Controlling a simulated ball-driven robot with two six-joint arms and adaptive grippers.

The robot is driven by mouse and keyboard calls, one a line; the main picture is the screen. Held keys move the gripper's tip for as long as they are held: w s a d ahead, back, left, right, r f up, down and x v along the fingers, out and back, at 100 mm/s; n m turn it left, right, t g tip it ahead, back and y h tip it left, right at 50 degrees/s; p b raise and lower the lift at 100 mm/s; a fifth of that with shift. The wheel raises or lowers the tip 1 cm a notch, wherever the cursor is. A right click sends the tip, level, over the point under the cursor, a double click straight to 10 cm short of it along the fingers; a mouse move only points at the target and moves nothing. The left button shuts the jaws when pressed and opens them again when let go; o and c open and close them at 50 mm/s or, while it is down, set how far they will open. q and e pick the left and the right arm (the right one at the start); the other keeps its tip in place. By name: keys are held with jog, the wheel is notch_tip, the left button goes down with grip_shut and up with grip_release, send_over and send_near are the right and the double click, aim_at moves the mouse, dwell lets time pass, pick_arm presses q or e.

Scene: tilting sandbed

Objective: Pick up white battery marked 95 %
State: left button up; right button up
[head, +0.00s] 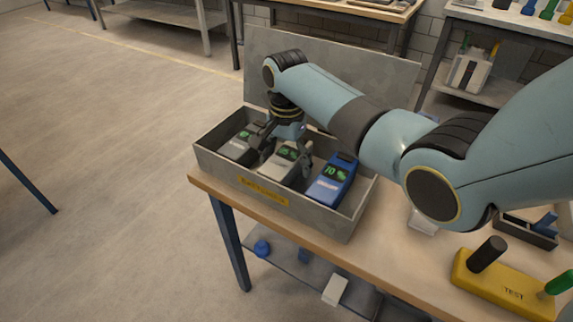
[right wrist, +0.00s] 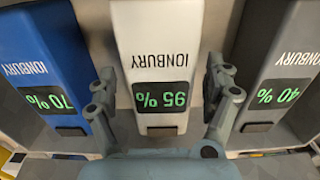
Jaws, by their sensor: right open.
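The white battery marked 95 % (right wrist: 158,60) is in the middle of the right wrist view, with its green display toward me. In the head view it lies in the middle of the grey open box (head: 335,222), and the white battery (head: 284,161) is partly covered by my right gripper (head: 287,158). In the right wrist view my right gripper (right wrist: 160,92) is open, one finger on each side of the white battery. I cannot tell whether the fingers touch it. My left gripper is not in view.
A blue battery marked 70 % (head: 332,180) and a grey battery marked 40 % (right wrist: 280,70) flank the white one closely. The box's raised lid (head: 330,50) stands behind. A yellow test block (head: 500,285) sits on the wooden table at right.

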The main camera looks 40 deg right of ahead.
jog(key=shift+f, duration=0.65)
jog(key=c, duration=1.6)
jog(key=shift+w+r, duration=0.1)
grip_shut()
jog(key=shift+r, duration=0.15)
